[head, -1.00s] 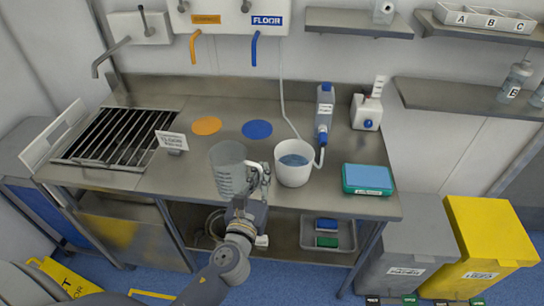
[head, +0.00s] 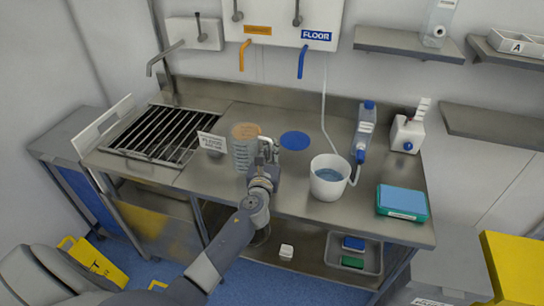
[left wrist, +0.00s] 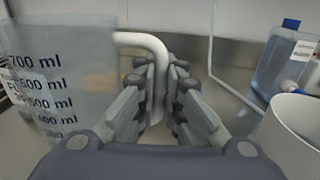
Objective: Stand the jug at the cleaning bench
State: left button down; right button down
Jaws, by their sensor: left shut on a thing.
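The jug (head: 243,155) is a clear grey measuring jug with dark volume marks and a white handle. It is upright at the middle of the steel bench (head: 275,198), beside the card sign. The orange disc (head: 245,130) shows behind or through its top; I cannot tell whether its base touches the bench. My left gripper (head: 266,158) is shut on the handle, right of the jug body. In the left wrist view the white handle (left wrist: 150,45) runs down between the fingers (left wrist: 158,98), with the jug body (left wrist: 65,75) at left. My right gripper is out of view.
A white bucket of water (head: 329,190) stands right of the gripper, with a hose in it. A blue disc (head: 295,141) lies behind. A card sign (head: 211,142) and drain grate (head: 155,135) are left. A blue-lidded bottle (head: 363,130) and green box (head: 402,202) are right.

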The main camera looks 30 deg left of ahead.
pick_arm(q)
jog(key=shift+w+a+f+b, duration=0.15)
jog(key=shift+f+b, duration=0.35)
jog(key=shift+f, duration=0.4)
jog(key=shift+w+d+f+b, duration=0.15)
jog(key=shift+f+b, duration=0.3)
jog(key=shift+f, duration=0.4)
jog(key=shift+a, duration=0.1)
jog(key=shift+f, duration=0.2)
jog(key=c, duration=1.7)
grip_release()
jog(key=shift+r, duration=0.15)
